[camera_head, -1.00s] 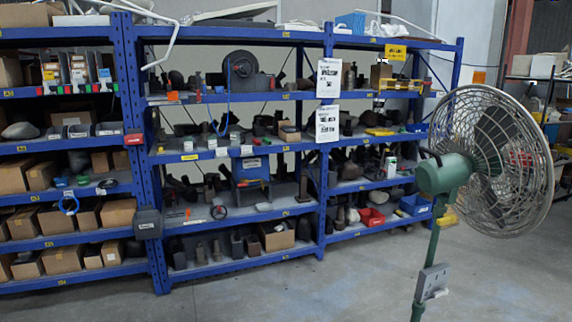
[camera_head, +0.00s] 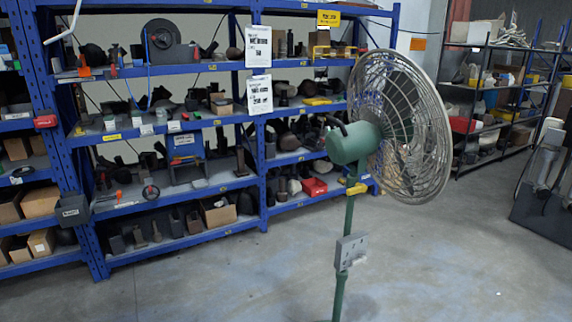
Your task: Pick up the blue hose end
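A thin blue hose (camera_head: 148,72) hangs in front of the blue shelving at the left. It runs down from beside a dark round reel (camera_head: 161,41) on an upper shelf and curves at its lower part near the shelf below. Its end is too small to make out clearly. Neither of my grippers is in view.
A green pedestal fan (camera_head: 352,145) with a wire cage stands on the floor in front of the blue shelving (camera_head: 225,184). A dark rack (camera_head: 488,88) with loaded shelves stands at the back right. The grey floor (camera_head: 440,260) is clear around the fan.

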